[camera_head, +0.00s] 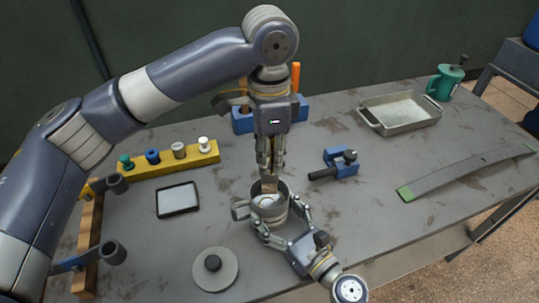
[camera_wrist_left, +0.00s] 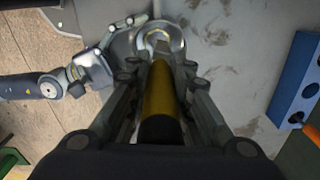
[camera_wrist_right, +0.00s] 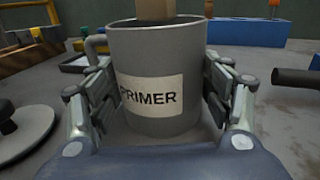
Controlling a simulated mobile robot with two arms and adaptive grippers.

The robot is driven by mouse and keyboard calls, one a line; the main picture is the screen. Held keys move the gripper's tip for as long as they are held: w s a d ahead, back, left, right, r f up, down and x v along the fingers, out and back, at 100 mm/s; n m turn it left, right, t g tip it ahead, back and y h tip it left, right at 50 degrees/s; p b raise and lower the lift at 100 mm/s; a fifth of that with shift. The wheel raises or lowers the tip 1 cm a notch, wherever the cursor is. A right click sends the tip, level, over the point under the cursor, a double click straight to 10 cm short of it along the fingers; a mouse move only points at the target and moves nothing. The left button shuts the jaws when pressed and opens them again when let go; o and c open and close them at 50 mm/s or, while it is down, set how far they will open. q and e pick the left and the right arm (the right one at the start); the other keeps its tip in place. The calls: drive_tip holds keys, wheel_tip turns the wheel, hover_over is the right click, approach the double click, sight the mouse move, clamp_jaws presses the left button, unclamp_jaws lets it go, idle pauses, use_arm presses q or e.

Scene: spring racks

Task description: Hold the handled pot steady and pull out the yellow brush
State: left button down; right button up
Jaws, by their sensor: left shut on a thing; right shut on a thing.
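The grey handled pot (camera_head: 242,213) stands upright on the table, its handle to the left. In the right wrist view the pot (camera_wrist_right: 150,95) carries a PRIMER label. My right gripper (camera_head: 280,215) is shut around its body, one finger on each side. My left gripper (camera_head: 268,163) is above the pot, pointing down, shut on the yellow brush (camera_wrist_left: 160,92). The brush hangs about upright. Its tan lower end (camera_wrist_right: 155,10) is at the pot's mouth; I cannot tell if the tip is still inside. The pot's pale inside shows below it.
A round grey disc with a knob (camera_head: 216,270) and a black-framed tablet (camera_head: 178,200) lie left of the pot. A yellow peg rack (camera_head: 170,165) and blue block (camera_head: 243,122) stand behind. A blue clamp with a black handle (camera_head: 341,164) is at right. A metal tray (camera_head: 402,113) is far right.

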idle(0.3)
drive_tip(key=o, duration=1.5)
drive_tip(key=shift+c, duration=0.2)
drive_tip(key=v, duration=1.1)
drive_tip(key=shift+s+d, duration=0.35)
drive_tip(key=shift+s, duration=0.05)
